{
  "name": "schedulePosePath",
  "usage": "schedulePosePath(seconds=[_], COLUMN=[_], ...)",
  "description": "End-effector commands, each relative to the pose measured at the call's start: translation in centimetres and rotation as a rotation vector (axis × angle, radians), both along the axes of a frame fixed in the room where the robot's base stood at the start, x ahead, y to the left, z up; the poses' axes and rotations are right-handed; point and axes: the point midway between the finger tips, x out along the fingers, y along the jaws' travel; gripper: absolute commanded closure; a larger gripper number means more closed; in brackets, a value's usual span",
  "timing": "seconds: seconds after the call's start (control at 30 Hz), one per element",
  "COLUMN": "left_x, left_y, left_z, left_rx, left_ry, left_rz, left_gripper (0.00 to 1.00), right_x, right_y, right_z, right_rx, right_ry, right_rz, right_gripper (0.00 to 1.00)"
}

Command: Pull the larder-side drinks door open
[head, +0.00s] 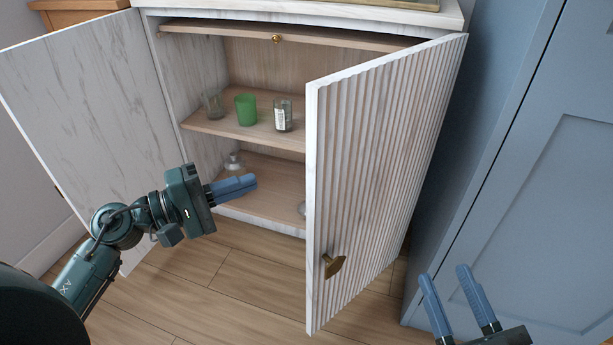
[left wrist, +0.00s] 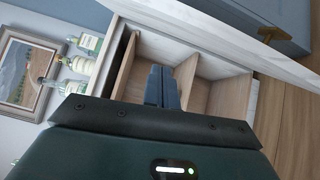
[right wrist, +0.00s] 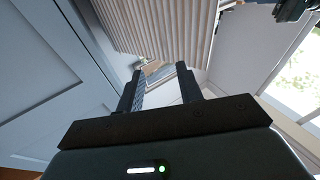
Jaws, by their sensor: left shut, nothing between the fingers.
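The larder-side drinks door (head: 380,150), white with vertical ribs, stands swung well out from the right side of the drinks cabinet (head: 298,17). Its brass knob (head: 333,265) is low near the free edge, with no gripper on it. My left gripper (head: 250,182) is shut and empty, in front of the cabinet opening and left of this door. In the left wrist view its fingers (left wrist: 161,72) are together before the shelves. My right gripper (head: 445,272) is open and empty, right of the door and apart from it. The ribbed door also shows in the right wrist view (right wrist: 150,25).
The other cabinet door (head: 85,95) stands wide open at left, behind my left arm. A green glass (head: 246,110), a clear glass (head: 213,105) and a labelled jar (head: 283,115) stand on the shelf. The blue larder (head: 540,180) bounds the right side. Wooden floor (head: 235,265) is clear.

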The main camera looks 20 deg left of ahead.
Motion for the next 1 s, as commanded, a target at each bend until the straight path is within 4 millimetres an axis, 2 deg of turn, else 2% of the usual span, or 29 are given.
schedulePosePath(seconds=[0.13,0.27,0.67,0.8,1.0], left_x=[0.6,1.7,7.6,6.2,5.4], left_y=[0.4,-0.6,-6.6,-8.5,-9.7], left_z=[-0.1,0.0,0.1,0.0,-0.1], left_rx=[0.099,0.105,0.096,0.097,0.098], left_ry=[-0.063,-0.068,-0.066,-0.063,-0.062], left_rz=[0.010,0.010,0.010,0.010,0.011], left_gripper=[1.00,1.00,1.00,1.00,1.00], right_x=[0.0,0.0,0.0,0.0,0.1], right_y=[0.0,0.0,-0.2,-0.2,-0.3], right_z=[0.1,0.3,0.5,0.2,0.1], right_rx=[0.000,-0.002,-0.028,-0.039,-0.048], right_ry=[-0.001,-0.003,-0.006,0.002,0.003], right_rz=[0.000,-0.001,-0.012,-0.018,-0.024], right_gripper=[0.64,0.64,0.64,0.64,0.64])
